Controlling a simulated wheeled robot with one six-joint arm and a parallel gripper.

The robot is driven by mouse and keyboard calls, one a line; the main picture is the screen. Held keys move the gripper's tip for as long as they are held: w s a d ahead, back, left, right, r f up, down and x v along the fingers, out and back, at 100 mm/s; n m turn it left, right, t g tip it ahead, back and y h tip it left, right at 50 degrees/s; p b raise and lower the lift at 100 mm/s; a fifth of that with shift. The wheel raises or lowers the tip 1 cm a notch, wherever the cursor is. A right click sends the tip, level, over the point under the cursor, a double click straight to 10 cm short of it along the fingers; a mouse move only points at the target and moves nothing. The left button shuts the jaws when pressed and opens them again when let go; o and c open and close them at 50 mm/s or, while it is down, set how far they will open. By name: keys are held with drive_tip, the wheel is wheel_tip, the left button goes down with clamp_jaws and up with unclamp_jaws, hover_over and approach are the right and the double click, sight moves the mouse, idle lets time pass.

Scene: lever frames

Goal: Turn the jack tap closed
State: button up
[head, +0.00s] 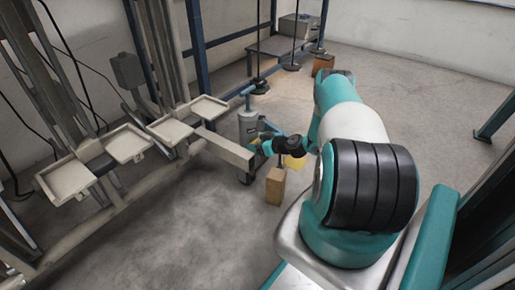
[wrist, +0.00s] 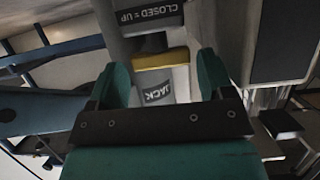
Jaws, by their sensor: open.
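The jack (head: 249,124) is a grey upright body with a teal top bar, standing beyond the end of a pale beam in the head view. In the wrist view, its tap shows as a yellow bar (wrist: 160,61) lying across the picture. A label reading JACK (wrist: 158,93) is below it and a label reading CLOSED = UP (wrist: 147,17) above; both are upside down. My gripper (wrist: 162,72) is open, with one teal finger either side of the yellow bar in the picture. I see no contact; the depth gap is unclear. In the head view my gripper (head: 263,143) is beside the jack.
A wooden block (head: 275,186) stands on the floor just in front of the jack. The pale beam (head: 228,149) runs to the left, by several tray-like pads (head: 180,127). A blue post (head: 198,60) rises behind. The concrete floor at the front left is clear.

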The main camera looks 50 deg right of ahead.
drive_tip(key=shift+w, duration=0.25)
drive_tip(key=c, duration=0.6)
drive_tip(key=shift+a+r+m+h+p, duration=0.2)
drive_tip(key=shift+m+h+p, duration=0.2)
drive_tip(key=shift+p, duration=0.4)
drive_tip(key=shift+c, duration=0.2)
drive_tip(key=shift+f+m+h+p, duration=0.25)
drive_tip(key=shift+m+h+p, duration=0.05)
drive_tip(key=shift+h, duration=0.2)
drive_tip(key=o, duration=0.6)
drive_tip(key=shift+o, duration=0.2)
